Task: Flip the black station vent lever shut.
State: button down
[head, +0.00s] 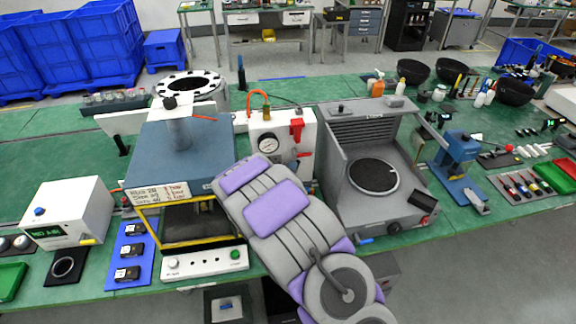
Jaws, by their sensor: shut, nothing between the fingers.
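I cannot pick out for sure a lever that is the black station vent lever. A red lever (297,128) stands upright on the front of a white gauge box (268,128), at the middle of the bench. A grey hooded station (345,205) with vent slats (362,131) and a black round plate (374,176) stands to its right. A small black part with a red end (423,201) sits at that station's front right corner. My grey and purple arm reaches up from the bottom, in front of the gauge box's lower part. My gripper's fingers are hidden.
A blue press with a yellow-framed opening (189,211) and a written label (157,194) stands left of my arm. A white box (69,213) and a blue tray (131,252) lie further left. A blue clamp stand (457,160) and black bowls (413,72) are at right.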

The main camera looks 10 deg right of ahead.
jog(key=d+m+y+b, duration=0.1)
jog(key=m+y, duration=0.1)
jog(key=d+m+g+y+b, duration=0.1)
jog(key=d+m+y+b, duration=0.1)
jog(key=m+y, duration=0.1)
jog(key=d+m+y+b, duration=0.2)
jog(key=shift+f+g, duration=0.35)
jog(key=shift+g, duration=0.05)
jog(key=shift+d+f+y, duration=0.1)
jog(key=shift+f+y, duration=0.05)
jog(key=shift+y, duration=0.15)
jog(key=shift+d+f+b, duration=0.1)
jog(key=shift+b, duration=0.3)
dwell(0.4)
